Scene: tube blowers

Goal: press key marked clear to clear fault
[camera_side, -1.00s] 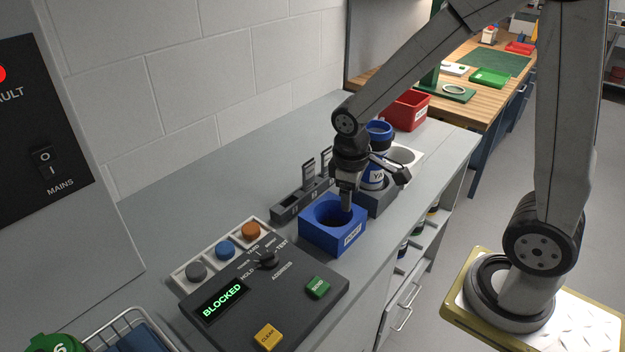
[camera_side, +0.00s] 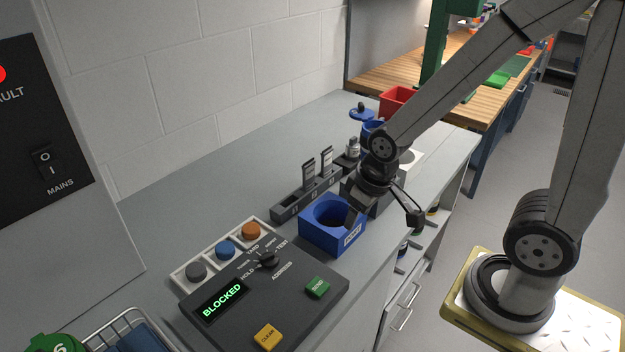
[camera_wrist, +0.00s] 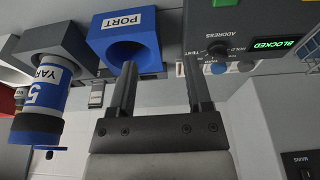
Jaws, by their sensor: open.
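The yellow CLEAR key (camera_side: 268,337) is on the front of the dark control panel (camera_side: 310,301), and nothing covers it in the side view. The panel's display (camera_side: 222,301) reads BLOCKED in green; it also shows in the wrist view (camera_wrist: 272,44). My gripper (camera_side: 352,216) is beside the blue PORT block, well behind and right of the key. In the wrist view my gripper (camera_wrist: 160,85) has its two fingers apart with nothing between them.
The green SEND key (camera_side: 317,288) and the black address knob (camera_side: 268,259) share the panel. The blue PORT block (camera_side: 318,241) stands close behind it. Grey, blue and orange buttons (camera_side: 225,249) line the left edge. A wire basket (camera_side: 118,327) is at the front left.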

